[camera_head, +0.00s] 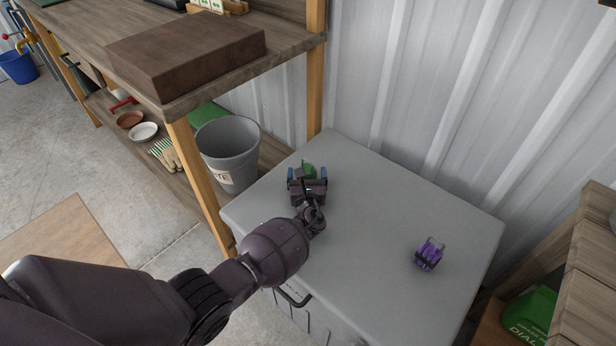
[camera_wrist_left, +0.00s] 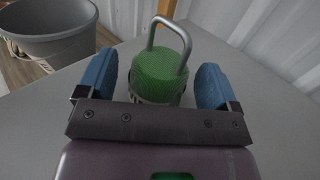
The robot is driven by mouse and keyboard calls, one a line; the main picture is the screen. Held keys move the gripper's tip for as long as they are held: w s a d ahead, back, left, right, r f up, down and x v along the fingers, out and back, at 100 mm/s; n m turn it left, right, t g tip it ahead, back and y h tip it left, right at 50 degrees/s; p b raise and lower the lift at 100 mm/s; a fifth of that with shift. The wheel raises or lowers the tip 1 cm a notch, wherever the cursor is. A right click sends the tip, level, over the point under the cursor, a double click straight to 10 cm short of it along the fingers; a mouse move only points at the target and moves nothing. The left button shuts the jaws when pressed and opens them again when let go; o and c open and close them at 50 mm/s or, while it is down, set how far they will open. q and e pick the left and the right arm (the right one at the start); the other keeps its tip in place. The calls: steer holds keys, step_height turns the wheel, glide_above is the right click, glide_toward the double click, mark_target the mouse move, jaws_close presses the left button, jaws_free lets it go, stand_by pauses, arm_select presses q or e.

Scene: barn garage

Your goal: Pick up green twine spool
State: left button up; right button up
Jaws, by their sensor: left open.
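The green twine spool (camera_wrist_left: 157,68) stands on the grey top of a chest or cabinet (camera_head: 380,205). A bent metal wire loops over it in the left wrist view. The spool's lower part is hidden behind the gripper body. My right gripper is not in view.
A purple item with a metal loop (camera_head: 428,255) stands on the right of the grey top. A grey bucket (camera_head: 230,150) and wooden shelving (camera_head: 285,45) stand to the left. A corrugated wall (camera_head: 450,80) rises behind. The middle of the top is clear.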

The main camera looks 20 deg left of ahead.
arm_select(q)
steer(key=shift+w+a, duration=0.2)
steer(key=shift+w, duration=0.3)
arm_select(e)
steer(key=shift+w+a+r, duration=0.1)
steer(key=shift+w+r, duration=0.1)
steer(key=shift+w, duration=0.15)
arm_select(q)
steer(key=c, duration=1)
steer(key=shift+c, duration=0.2)
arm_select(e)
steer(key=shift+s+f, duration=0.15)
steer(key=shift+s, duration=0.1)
arm_select(q)
steer(key=shift+r, duration=0.25)
step_height(320, 180, up, 9)
steer(key=p, duration=0.3)
steer(key=shift+w+f+p, duration=0.1)
steer(key=shift+f+p, duration=0.1)
steer(key=shift+p, duration=0.15)
steer(key=shift+r, duration=0.55)
steer(key=shift+p, duration=0.3)
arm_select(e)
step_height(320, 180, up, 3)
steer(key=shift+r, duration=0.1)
